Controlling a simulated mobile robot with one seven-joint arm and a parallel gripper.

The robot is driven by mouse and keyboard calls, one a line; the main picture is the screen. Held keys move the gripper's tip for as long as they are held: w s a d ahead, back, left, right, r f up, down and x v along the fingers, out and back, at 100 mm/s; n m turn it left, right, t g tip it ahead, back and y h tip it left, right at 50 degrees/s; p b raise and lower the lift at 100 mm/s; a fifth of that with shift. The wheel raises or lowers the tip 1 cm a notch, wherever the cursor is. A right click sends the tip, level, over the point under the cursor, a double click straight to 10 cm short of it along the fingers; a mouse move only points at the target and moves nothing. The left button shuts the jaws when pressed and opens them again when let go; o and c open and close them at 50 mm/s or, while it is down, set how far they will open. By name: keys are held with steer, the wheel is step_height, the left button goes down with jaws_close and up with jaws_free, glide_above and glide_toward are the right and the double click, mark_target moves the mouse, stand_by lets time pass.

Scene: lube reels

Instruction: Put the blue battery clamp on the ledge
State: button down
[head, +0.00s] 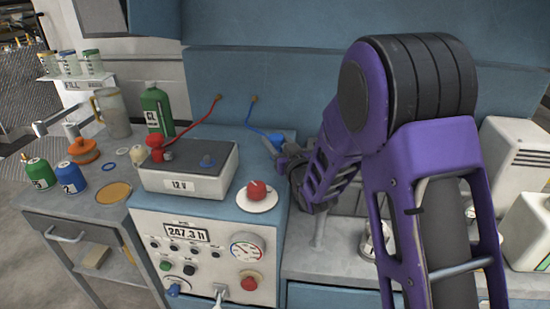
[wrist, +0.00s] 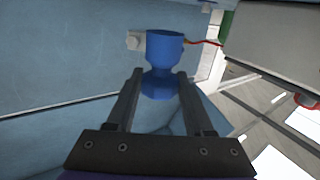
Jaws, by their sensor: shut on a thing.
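The blue battery clamp (head: 276,139) is behind and right of the 12 V battery (head: 190,170), at the end of a blue cable. In the wrist view the clamp (wrist: 164,50) stands between the fingertips, wide part outward. My gripper (head: 286,157) is shut on its narrower lower part; it also shows in the wrist view (wrist: 159,76). The blue cabinet top (head: 225,130) runs behind and beside the battery; I cannot tell for sure which surface is the ledge, or whether the clamp touches one. My arm hides the area to the right.
A red clamp (head: 155,143) sits on the battery's left side, its red cable running to the wall. A red button (head: 257,189) on a white disc is in front of the gripper. A green bottle (head: 157,109) stands behind the battery. The left bench (head: 80,210) holds several containers.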

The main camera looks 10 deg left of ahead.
step_height(320, 180, down, 4)
steer(key=shift+f, duration=0.1)
stand_by(0.4)
steer(key=shift+c, duration=1.4)
jaws_free()
steer(key=shift+f, duration=0.1)
steer(key=shift+r, duration=0.2)
steer(key=v, duration=1.2)
steer(key=shift+s+f, duration=0.1)
